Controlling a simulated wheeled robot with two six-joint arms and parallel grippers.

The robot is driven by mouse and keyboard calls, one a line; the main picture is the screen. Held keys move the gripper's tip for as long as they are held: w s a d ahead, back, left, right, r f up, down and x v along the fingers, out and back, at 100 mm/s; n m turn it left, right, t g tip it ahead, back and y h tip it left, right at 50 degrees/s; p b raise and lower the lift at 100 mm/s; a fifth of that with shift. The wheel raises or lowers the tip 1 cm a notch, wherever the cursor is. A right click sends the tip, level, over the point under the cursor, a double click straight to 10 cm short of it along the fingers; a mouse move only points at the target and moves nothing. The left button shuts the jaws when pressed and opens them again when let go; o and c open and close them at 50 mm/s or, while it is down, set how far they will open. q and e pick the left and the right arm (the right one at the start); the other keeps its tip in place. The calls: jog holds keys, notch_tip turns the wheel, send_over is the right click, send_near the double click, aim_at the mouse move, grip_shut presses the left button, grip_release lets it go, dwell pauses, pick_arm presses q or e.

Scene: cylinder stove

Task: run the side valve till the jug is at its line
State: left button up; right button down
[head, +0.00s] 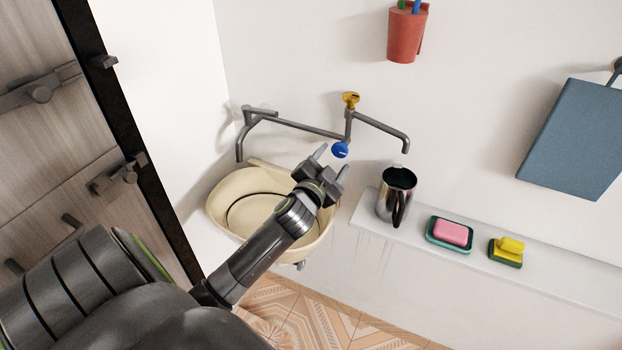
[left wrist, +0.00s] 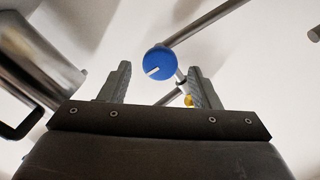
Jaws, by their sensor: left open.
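A blue round knob (head: 340,150) with a white mark sits on the grey wall pipework. A yellow knob (head: 351,98) sits above it. A right-hand spout (head: 396,136) bends down above a shiny metal jug (head: 384,205), which stands upright on the shelf. The jug's inside looks dark; I cannot make out a line or level. My left gripper (head: 331,163) is open and empty, just in front of the blue knob. In the left wrist view the blue knob (left wrist: 161,62) shows between the fingertips, apparently beyond them. The jug (left wrist: 35,60) is at that view's left. My right gripper is not in view.
A cream basin (head: 222,217) is below the left spout (head: 240,145). The white shelf (head: 580,264) also holds a pink soap (head: 452,233) in a dish and a yellow sponge (head: 511,245). A red cup (head: 406,35) and a blue-grey board (head: 575,138) are on the wall.

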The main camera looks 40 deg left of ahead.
pick_arm(q)
jog(key=b+v, duration=0.2)
jog(key=v, duration=1)
jog(key=shift+s, duration=0.4)
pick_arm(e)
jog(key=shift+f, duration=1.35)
pick_arm(q)
jog(key=shift+f, duration=0.1)
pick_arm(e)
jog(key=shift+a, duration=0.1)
